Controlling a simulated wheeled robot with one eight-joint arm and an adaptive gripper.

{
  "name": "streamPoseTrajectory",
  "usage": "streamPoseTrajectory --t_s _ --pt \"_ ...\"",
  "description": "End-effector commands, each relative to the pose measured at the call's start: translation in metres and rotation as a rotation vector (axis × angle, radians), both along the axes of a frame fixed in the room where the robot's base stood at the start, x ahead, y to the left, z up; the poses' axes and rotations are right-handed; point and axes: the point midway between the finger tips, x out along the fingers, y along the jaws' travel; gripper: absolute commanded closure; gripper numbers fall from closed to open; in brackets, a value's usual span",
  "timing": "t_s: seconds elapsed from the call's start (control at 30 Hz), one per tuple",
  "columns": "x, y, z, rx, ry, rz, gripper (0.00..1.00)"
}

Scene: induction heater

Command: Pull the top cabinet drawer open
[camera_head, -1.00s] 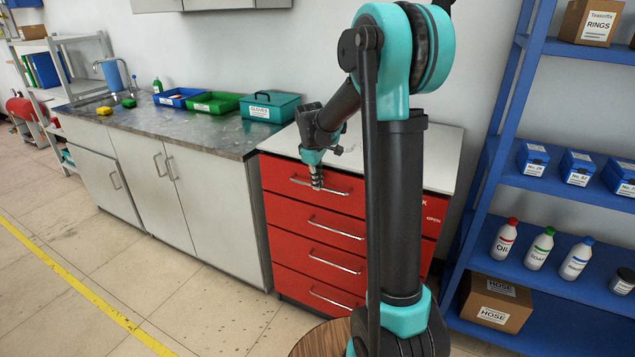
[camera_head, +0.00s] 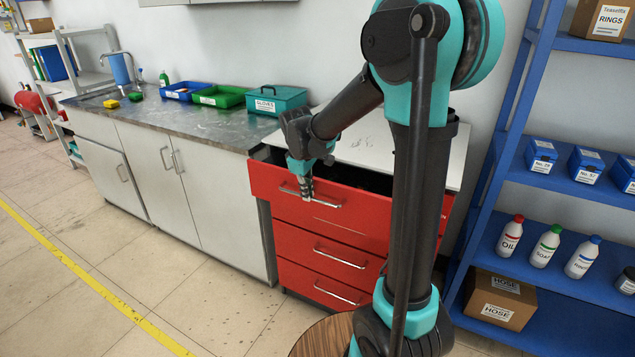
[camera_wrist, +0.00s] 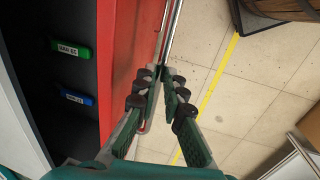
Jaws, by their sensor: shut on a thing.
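The red cabinet's top drawer (camera_head: 345,213) stands out from the cabinet body, with a dark gap behind its front. Its silver bar handle (camera_head: 325,202) runs along the front. My gripper (camera_head: 306,190) is shut on this handle near its left end. In the wrist view my gripper (camera_wrist: 163,92) has its fingers around the bar handle (camera_wrist: 172,35), beside the red drawer front (camera_wrist: 128,60). The wrist view also shows the dark inside of the drawer (camera_wrist: 62,75), with a green labelled item (camera_wrist: 72,48) and a blue labelled item (camera_wrist: 76,97). My arm hides the drawer's right part.
The lower red drawers (camera_head: 320,255) are shut. A teal box (camera_head: 278,101) stands on the grey counter (camera_head: 190,122) at left. A blue shelf (camera_head: 560,185) with bottles and boxes stands at right. A round wooden top (camera_head: 325,338) is low in front. The floor at left is clear.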

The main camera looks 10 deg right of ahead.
Motion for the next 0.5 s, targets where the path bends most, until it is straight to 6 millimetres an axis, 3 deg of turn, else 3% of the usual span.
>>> streamPoseTrajectory --t_s 0.1,0.5 --pt "-0.030 0.022 0.000 0.001 0.002 0.008 1.00" --pt "-0.119 0.087 0.000 0.000 0.001 0.008 1.00"
